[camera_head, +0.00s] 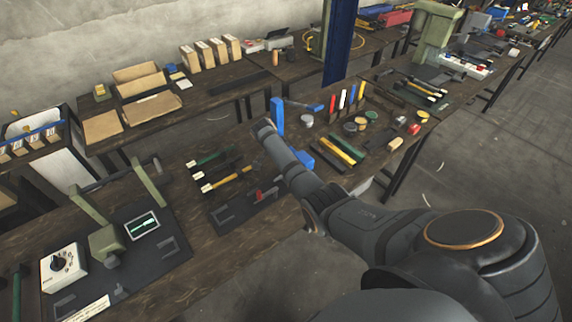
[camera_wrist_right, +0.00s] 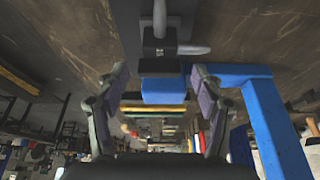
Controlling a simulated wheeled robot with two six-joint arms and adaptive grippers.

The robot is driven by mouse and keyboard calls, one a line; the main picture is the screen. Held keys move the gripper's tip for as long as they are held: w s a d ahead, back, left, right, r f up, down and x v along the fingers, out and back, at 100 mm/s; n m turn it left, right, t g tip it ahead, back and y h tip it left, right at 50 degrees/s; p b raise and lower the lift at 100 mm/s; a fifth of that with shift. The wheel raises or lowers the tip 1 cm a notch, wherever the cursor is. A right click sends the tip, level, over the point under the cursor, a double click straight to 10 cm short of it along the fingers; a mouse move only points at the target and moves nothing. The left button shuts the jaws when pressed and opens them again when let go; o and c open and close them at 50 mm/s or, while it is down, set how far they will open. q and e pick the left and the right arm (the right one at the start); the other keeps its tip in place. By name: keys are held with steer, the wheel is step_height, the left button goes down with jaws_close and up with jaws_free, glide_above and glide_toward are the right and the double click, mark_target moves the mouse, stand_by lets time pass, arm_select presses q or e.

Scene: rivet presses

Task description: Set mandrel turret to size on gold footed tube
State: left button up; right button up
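A gold tube (camera_head: 228,179) lies on the dark wooden table beside a green tube (camera_head: 211,158) and a black one. Pale tags show at their left ends. A white box with a black knob on top (camera_head: 62,264), which may be the mandrel turret, stands on a dark mat at the lower left. A green-grey press (camera_head: 108,240) stands to its right. My right arm reaches across the table from the right; its gripper cannot be made out in the head view. In the right wrist view my right gripper (camera_wrist_right: 160,74) is open, with a blue block (camera_wrist_right: 163,91) visible between its fingers. My left gripper is out of view.
A blue upright block (camera_head: 277,114) stands close to my right arm's far end. A blue frame (camera_wrist_right: 252,76) shows right of the fingers in the wrist view. A dark mat with a red-handled tool (camera_head: 260,194) lies below the tubes.

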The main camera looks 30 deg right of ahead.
steer(key=v, duration=1.2)
